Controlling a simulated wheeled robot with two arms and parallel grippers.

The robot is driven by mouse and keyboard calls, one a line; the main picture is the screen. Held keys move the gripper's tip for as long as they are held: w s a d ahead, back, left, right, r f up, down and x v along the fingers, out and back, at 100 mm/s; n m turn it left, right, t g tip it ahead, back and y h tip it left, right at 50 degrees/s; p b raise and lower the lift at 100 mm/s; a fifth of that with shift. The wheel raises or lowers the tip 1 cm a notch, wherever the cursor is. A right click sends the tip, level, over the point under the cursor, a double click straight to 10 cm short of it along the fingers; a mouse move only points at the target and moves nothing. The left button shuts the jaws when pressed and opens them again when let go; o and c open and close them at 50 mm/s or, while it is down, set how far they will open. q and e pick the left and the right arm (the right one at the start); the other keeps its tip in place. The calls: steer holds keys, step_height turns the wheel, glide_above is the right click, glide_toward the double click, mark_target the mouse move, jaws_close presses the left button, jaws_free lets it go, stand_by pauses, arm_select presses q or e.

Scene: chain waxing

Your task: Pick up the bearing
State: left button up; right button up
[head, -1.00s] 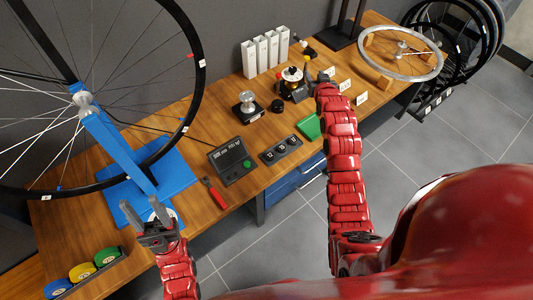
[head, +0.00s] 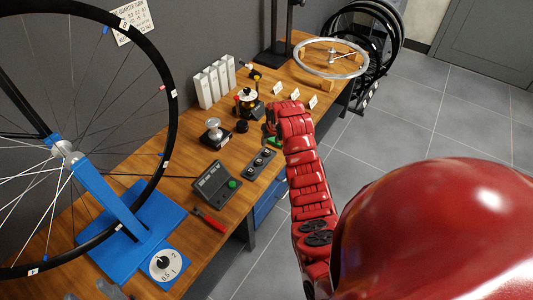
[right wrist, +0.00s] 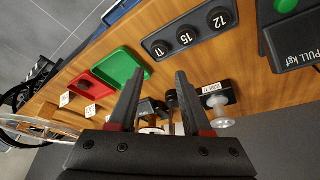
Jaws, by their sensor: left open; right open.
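I cannot tell for sure which piece is the bearing. A silver rounded piece (head: 213,125) stands on a small black labelled block in the head view; it also shows in the right wrist view (right wrist: 221,122), right of my right gripper's fingers. A small black round part (head: 242,126) sits beside it. My right gripper (right wrist: 158,76) is open and empty above the bench; in the head view its jaws are mostly hidden by my red arm. My left gripper (head: 112,289) is at the lower left edge, partly cut off, with nothing seen in it.
A green tray (right wrist: 123,66) and a red tray (right wrist: 93,88) lie left of the right fingers. A numbered black strip (head: 262,163), a scale (head: 216,183) and a red-handled tool (head: 208,219) lie nearer. White boxes (head: 214,85) and a wheel on a blue stand (head: 110,205) border the bench.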

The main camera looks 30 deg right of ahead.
mark_target(267, 151)
steer(key=shift+x, duration=4.95)
steer(key=shift+s, duration=0.1)
jaws_close()
